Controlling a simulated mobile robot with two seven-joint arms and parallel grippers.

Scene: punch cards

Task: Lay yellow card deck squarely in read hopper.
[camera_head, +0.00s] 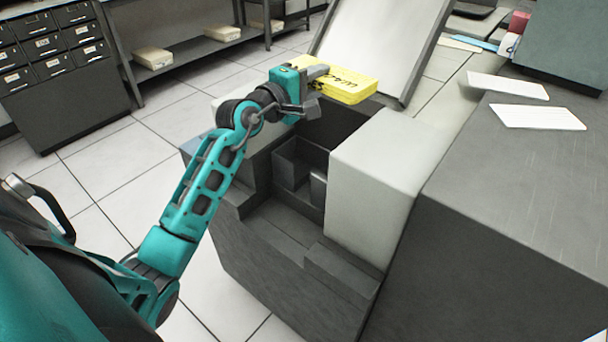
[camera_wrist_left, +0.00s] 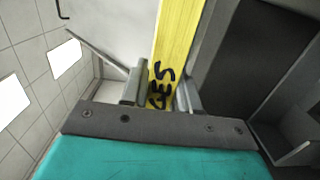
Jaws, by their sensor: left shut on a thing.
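The yellow card deck (camera_head: 348,88) has black handwriting on its side and is up at the back of the card machine. My left gripper (camera_head: 318,76) is shut on one end of it. In the left wrist view the deck (camera_wrist_left: 177,45) stands between the two fingers of the left gripper (camera_wrist_left: 163,97) and runs away from them. A dark, open well (camera_head: 300,160) in the machine lies below and in front of the deck; I cannot tell for certain which recess is the read hopper. My right gripper is not in view.
A light housing block (camera_head: 375,165) rises right of the well. A tilted pale panel (camera_head: 375,40) stands behind the deck. White cards (camera_head: 537,116) lie on the dark tabletop (camera_head: 510,200) at right. Drawer cabinets (camera_head: 55,65) stand far left.

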